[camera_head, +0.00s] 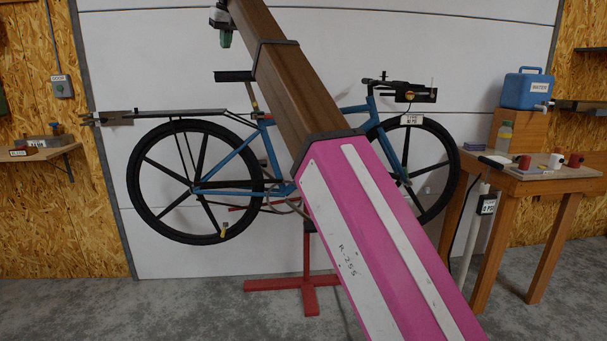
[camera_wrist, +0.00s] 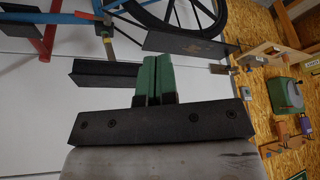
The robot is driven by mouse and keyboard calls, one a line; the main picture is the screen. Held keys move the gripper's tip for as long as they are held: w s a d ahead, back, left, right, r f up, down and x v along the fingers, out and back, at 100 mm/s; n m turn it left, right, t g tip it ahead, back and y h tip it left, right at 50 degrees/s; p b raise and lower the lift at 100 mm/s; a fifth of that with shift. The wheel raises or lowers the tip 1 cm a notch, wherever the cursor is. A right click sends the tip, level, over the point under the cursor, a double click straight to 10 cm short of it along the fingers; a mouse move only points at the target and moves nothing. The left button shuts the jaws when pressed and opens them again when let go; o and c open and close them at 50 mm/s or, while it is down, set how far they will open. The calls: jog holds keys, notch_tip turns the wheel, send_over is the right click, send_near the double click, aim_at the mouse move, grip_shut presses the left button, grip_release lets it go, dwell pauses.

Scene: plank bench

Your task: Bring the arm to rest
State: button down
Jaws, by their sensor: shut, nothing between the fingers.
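My arm runs up across the head view, with a pink and white lower link and a brown upper link that leaves the top edge. My gripper (camera_wrist: 157,62) shows in the wrist view as two green fingers with dark bases on a black bar. The fingers lie side by side, shut, with nothing between them. A green tip also shows at the top left of my arm in the head view. My gripper is raised in front of the white wall and touches nothing that I can see. My arm hides the middle of the bicycle.
A blue bicycle (camera_head: 232,186) stands on a red stand (camera_head: 308,287) behind my arm. A wooden table (camera_head: 545,184) at right carries mugs, a bottle and a blue water container (camera_head: 526,91). A small shelf (camera_head: 42,153) is at left. Concrete floor is clear at left.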

jog(key=w+d+f+m+g+h, duration=0.1)
jog(key=d+f, duration=0.6)
jog(key=f, duration=0.9)
jog(key=w+d+f+m, duration=0.15)
jog(key=d+f, duration=0.45)
jog(key=f, duration=0.9)
jog(key=w+d+f+m+g+h, duration=0.15)
jog(key=d+f, duration=0.55)
jog(key=f, duration=0.9)
jog(key=s+d+f+m, duration=0.1)
jog(key=s+d+f, duration=0.6)
jog(key=f, duration=0.4)
jog(key=s+d+f+m+g, duration=0.1)
jog(key=s+d+f, duration=0.7)
jog(key=f, duration=0.4)
jog(key=s+d+f+m, duration=0.1)
jog(key=s+d+f, duration=0.7)
jog(key=s+f, duration=0.2)
jog(key=shift+d+f, duration=0.15)
jog(key=shift+f, duration=0.7)
jog(key=shift+s, duration=0.1)
